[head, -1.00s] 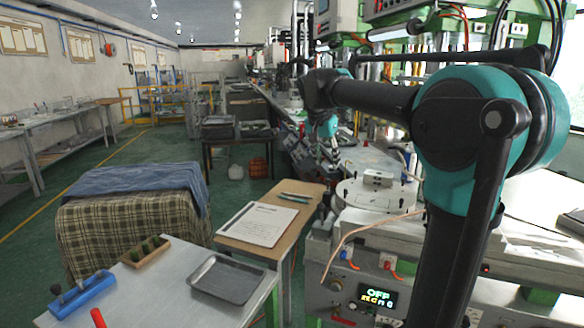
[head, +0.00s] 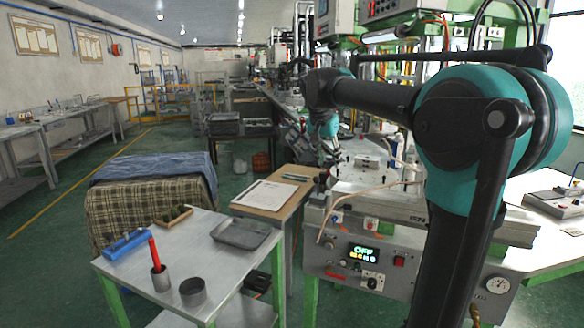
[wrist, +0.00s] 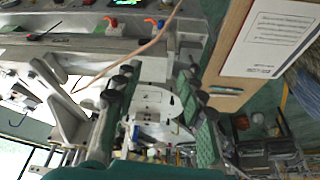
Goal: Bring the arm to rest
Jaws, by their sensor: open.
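My arm (head: 370,98) reaches from the right side of the head view toward the middle, bent at a large teal joint (head: 465,130). My gripper (head: 330,152) hangs at its far end, small and partly lost against the machines. In the wrist view my gripper (wrist: 157,80) has its two dark green fingers spread apart with nothing held between them. A white round plate (wrist: 155,103) of the machine shows beyond the gap, apart from the fingers.
A machine with a lit display (head: 362,254) stands below my arm. A wooden table (head: 262,197) holds a paper sheet. A metal table (head: 190,255) at front left holds a grey tray (head: 243,233), a blue rack and a cup with a red-handled tool. Green floor is open at left.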

